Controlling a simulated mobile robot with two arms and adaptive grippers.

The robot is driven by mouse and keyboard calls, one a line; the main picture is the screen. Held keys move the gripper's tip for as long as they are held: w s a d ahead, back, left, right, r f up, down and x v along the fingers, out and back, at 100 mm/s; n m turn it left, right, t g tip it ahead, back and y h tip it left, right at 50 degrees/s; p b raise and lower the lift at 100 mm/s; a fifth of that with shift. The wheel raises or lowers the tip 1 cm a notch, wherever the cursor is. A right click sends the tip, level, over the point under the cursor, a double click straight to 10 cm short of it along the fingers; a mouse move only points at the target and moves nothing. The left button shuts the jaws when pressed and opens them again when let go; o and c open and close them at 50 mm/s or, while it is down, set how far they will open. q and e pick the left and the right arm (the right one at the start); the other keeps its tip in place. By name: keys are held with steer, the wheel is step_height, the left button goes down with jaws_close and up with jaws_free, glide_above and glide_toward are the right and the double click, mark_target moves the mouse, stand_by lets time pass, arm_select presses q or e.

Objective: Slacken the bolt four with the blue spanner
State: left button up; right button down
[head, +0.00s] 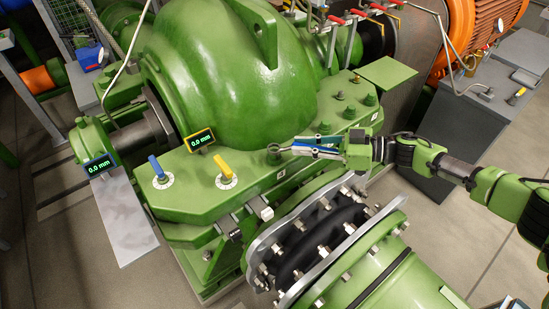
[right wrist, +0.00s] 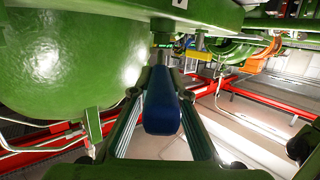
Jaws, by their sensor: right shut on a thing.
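My right gripper (head: 318,147) is shut on the blue spanner (head: 326,153), with its arm coming in from the right. In the right wrist view the spanner's blue handle (right wrist: 162,105) lies between the two fingers. The spanner points left, and its far end meets a bolt (head: 273,150) on the green casing's flange. I cannot tell whether the jaw is fully around the bolt head. Other flange bolts stand to the right, such as one bolt (head: 349,112) and another (head: 370,99). No readable number marks bolt four. My left gripper is not in view.
The green domed casing (head: 215,70) rises behind the flange. A blue lever (head: 157,168) and a yellow lever (head: 224,170) stand on the flange to the left, near a 0.0 mm display (head: 201,139). A bolted pipe coupling (head: 325,230) lies in front.

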steer(key=shift+r+p, duration=1.35)
steer(key=shift+r, duration=0.15)
